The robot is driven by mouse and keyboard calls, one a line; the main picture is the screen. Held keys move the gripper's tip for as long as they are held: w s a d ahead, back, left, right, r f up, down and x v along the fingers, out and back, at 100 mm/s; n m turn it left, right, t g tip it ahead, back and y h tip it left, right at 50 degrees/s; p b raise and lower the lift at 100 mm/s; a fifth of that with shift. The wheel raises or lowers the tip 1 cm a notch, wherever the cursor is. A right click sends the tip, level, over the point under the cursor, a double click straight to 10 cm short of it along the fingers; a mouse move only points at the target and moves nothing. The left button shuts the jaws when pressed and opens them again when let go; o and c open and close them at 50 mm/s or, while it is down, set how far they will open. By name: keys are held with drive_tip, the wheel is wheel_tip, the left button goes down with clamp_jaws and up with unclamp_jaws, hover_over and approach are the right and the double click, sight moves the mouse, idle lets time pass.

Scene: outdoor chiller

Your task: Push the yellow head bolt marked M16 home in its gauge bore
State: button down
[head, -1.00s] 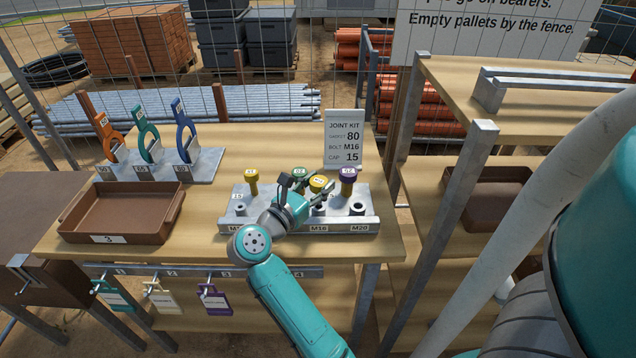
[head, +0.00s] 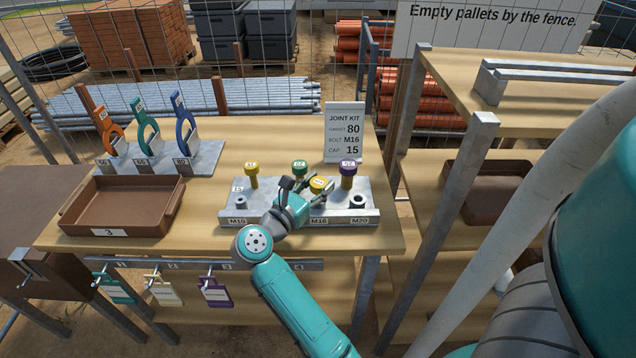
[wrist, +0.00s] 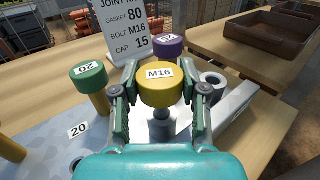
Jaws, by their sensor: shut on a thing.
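The yellow head marked M16 (wrist: 160,84) is between the two fingers of my gripper (wrist: 162,92) in the wrist view. My gripper is shut on it. A grey shank and bore collar (wrist: 162,130) show below the head; how deep the shank sits is hard to tell. In the head view the yellow M16 bolt (head: 318,185) is over the middle front bore of the steel gauge block (head: 290,216), above the M16 label. My gripper (head: 303,190) reaches it from the left and partly hides that bore.
Behind stand a yellow-headed piece (head: 251,169), a green-headed piece (head: 300,168) and a purple-headed piece (head: 348,168). Open bores M10 (head: 241,203) and M20 (head: 357,202) flank the middle one. A joint kit sign (head: 345,132) stands behind; a brown tray (head: 121,225) lies left.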

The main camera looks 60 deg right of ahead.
drive_tip(key=shift+f, duration=0.9)
drive_tip(key=shift+c, duration=0.2)
unclamp_jaws()
idle(0.3)
drive_tip(key=shift+w+a, duration=0.2)
drive_tip(key=shift+a, duration=1.55)
drive_tip(key=shift+w+a, duration=0.2)
drive_tip(key=shift+a, duration=1.55)
drive_tip(key=w+a, duration=0.1)
drive_tip(key=a, duration=1.1)
drive_tip(key=shift+w, duration=0.25)
